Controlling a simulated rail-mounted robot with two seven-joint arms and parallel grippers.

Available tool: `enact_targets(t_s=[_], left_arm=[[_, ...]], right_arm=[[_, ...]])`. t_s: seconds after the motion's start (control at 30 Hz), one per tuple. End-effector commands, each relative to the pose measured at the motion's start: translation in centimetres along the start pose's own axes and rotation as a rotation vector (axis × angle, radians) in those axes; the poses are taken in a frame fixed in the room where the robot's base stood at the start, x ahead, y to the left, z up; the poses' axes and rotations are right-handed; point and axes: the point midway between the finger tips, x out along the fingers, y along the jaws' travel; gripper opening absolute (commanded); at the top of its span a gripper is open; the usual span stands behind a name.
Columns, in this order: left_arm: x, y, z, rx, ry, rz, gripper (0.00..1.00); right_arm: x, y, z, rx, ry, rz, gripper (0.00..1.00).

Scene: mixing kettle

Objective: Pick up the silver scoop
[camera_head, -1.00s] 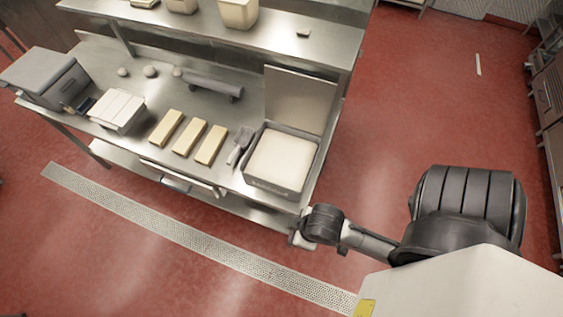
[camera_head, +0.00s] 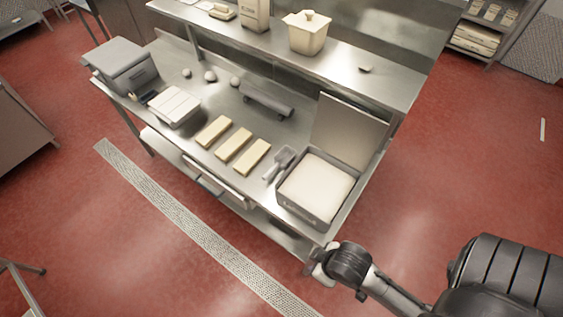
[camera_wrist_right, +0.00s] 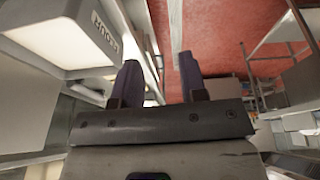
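The silver scoop (camera_head: 279,163) lies on the steel table, just left of an open bin (camera_head: 311,211) of white powder, and nothing holds it. My right gripper (camera_head: 318,268) is low at the table's near right corner, in front of the bin and apart from the scoop. In the right wrist view its two dark fingers stand apart with nothing between them (camera_wrist_right: 161,82). The scoop cannot be made out in that view. My left gripper is not in view.
Butter-like blocks (camera_head: 235,144) lie left of the scoop. Farther left are a white-topped tray (camera_head: 174,106) and a grey box (camera_head: 121,68). A grey roller (camera_head: 267,100) lies behind the blocks. The bin's raised lid (camera_head: 348,131) and a shelf (camera_head: 365,82) stand behind.

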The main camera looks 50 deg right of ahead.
Motion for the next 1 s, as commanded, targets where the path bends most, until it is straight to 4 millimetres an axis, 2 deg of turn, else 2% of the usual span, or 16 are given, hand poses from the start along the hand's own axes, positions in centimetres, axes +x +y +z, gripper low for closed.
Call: enact_targets(t_s=[0.27, 0.43, 0.67, 0.77, 0.83, 0.97, 1.0], left_arm=[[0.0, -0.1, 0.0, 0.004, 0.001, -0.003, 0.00], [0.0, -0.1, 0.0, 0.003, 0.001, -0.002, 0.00], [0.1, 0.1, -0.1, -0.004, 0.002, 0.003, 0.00], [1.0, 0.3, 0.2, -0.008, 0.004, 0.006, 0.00], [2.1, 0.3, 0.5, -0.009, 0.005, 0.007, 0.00], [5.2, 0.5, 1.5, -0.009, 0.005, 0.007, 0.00], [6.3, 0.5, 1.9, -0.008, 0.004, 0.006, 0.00]], right_arm=[[0.0, 0.0, 0.1, 0.000, -0.002, 0.000, 0.39], [0.0, 0.0, 0.1, 0.000, -0.002, 0.000, 0.53], [0.1, 0.0, -0.1, 0.002, 0.003, 0.000, 0.53], [0.8, 0.3, -1.4, 0.001, 0.040, 0.006, 0.53], [1.6, 0.7, -3.3, -0.003, 0.092, 0.018, 0.53], [2.7, 2.7, -8.8, -0.040, 0.240, 0.076, 0.53], [2.8, 3.4, -10.7, -0.059, 0.293, 0.098, 0.53]])
